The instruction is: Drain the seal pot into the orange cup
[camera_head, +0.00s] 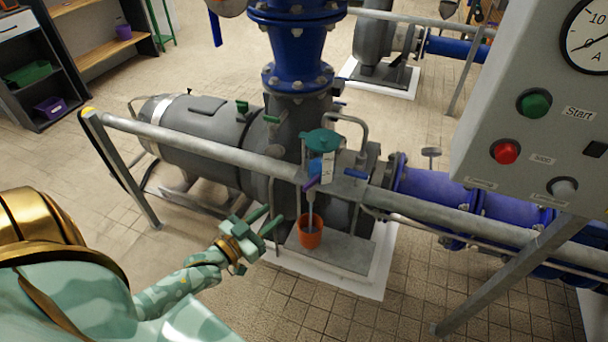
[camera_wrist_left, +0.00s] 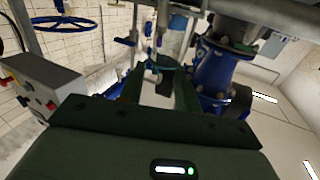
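The orange cup (camera_head: 310,236) stands upright on the pump's plinth, under the thin drain pipe, with something greyish inside that I cannot identify. My left gripper (camera_head: 275,214) is open and empty, to the left of the cup and apart from it. In the left wrist view its two dark green fingers (camera_wrist_left: 158,88) are spread with nothing between them. My right gripper is not in view.
A grey rail (camera_head: 230,156) crosses between me and the pump (camera_head: 205,130). A control box (camera_head: 540,110) with green and red buttons hangs at the right on a slanted post (camera_head: 505,275). The tiled floor in front is clear. Shelves (camera_head: 35,75) stand far left.

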